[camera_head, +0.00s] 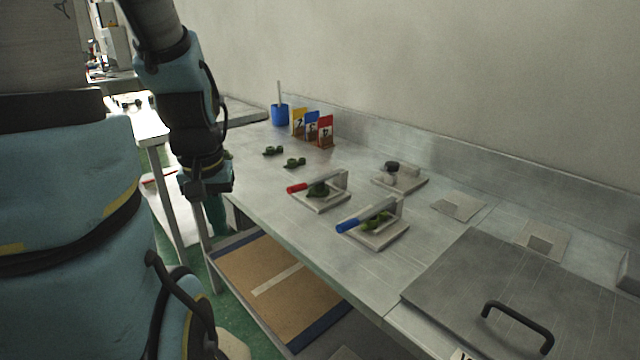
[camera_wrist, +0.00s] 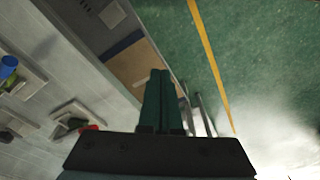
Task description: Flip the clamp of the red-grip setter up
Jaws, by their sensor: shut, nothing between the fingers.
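The red-grip setter (camera_head: 321,201) stands on the metal table in the head view, with its clamp arm lying low and its red grip (camera_head: 298,187) pointing left. A green piece (camera_head: 318,189) lies under the clamp. In the wrist view, the red grip (camera_wrist: 90,128) shows at the lower left, partly hidden by my gripper's body. My gripper (camera_wrist: 161,72) is shut and empty, pointing down past the table's front edge. In the head view my gripper (camera_head: 216,212) hangs left of the setter, apart from it.
A blue-grip setter (camera_head: 378,236) stands right of the red one. Green pieces (camera_head: 294,162), coloured number cards (camera_head: 325,131) and a blue cup (camera_head: 280,115) are farther back. A metal lid with a black handle (camera_head: 518,322) is at the right. A brown-topped lower shelf (camera_head: 275,285) lies below the table edge.

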